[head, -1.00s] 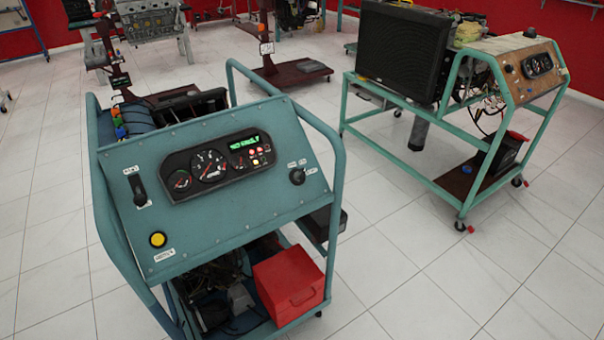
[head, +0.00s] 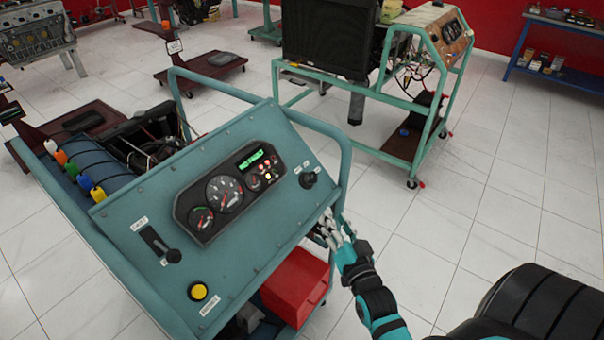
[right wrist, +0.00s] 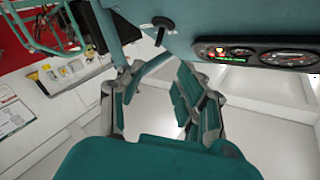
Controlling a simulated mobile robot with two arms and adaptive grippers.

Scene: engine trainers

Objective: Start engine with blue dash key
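The blue dash (head: 250,232) is a tilted teal panel on a tube-framed cart. Its black ignition key (head: 308,178) sits at the panel's upper right and also shows at the top of the right wrist view (right wrist: 163,24). The gauge cluster (head: 228,188) has a lit green display and lit red and yellow lamps. My right gripper (head: 330,230) is at the panel's right edge, below the key and apart from it. In the right wrist view its fingers (right wrist: 155,100) are spread with nothing between them. My left gripper is not in view.
The cart's tube rail (head: 346,165) runs close beside my right gripper. A red box (head: 297,285) sits under the panel. A black lever (head: 160,245) and yellow button (head: 198,291) are on its left. Another engine trainer (head: 410,125) stands behind.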

